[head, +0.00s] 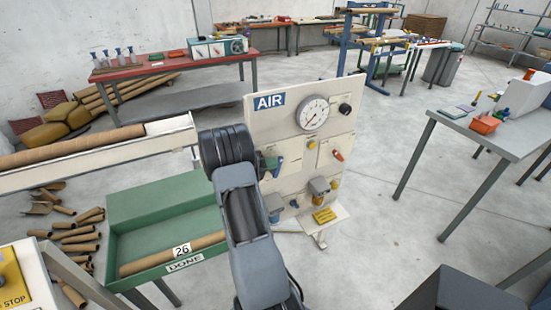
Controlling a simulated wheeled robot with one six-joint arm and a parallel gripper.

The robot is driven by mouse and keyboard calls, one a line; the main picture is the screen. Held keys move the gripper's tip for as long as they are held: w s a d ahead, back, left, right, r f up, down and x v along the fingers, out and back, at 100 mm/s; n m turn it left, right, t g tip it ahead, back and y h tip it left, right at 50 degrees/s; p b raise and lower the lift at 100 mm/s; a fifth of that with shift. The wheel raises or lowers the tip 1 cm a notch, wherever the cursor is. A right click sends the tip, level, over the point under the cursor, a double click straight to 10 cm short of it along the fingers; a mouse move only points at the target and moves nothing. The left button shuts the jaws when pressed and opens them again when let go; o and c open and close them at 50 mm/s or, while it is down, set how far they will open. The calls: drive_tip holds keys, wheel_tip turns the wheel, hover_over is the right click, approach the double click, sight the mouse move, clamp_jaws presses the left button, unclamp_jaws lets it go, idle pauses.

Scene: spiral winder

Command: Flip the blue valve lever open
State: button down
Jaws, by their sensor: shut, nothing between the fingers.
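The blue valve lever (278,167) is on the left side of the cream AIR panel (266,122), below the blue AIR label. It points downward and is partly hidden by my arm. My gripper (264,166) is mostly hidden behind my dark wrist, with only a small part showing right at the lever. It looks shut, with nothing visibly held. I cannot tell whether it touches the lever. A pressure gauge (313,113) sits at the panel's upper middle, its fine reading too small to tell.
The panel also carries a black knob (345,109), a red lever (338,155) and filter bowls (320,187) below. A green DONE tray (150,208) with a cardboard tube (172,254) stands left of my arm. A grey table (480,128) is at right; the floor between is clear.

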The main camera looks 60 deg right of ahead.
idle(0.4)
drive_tip(key=r+p+v, duration=0.1)
drive_tip(key=v, duration=1.2)
drive_tip(key=shift+a+r, duration=0.2)
drive_tip(key=shift+r, duration=0.2)
drive_tip(key=shift+w, duration=0.15)
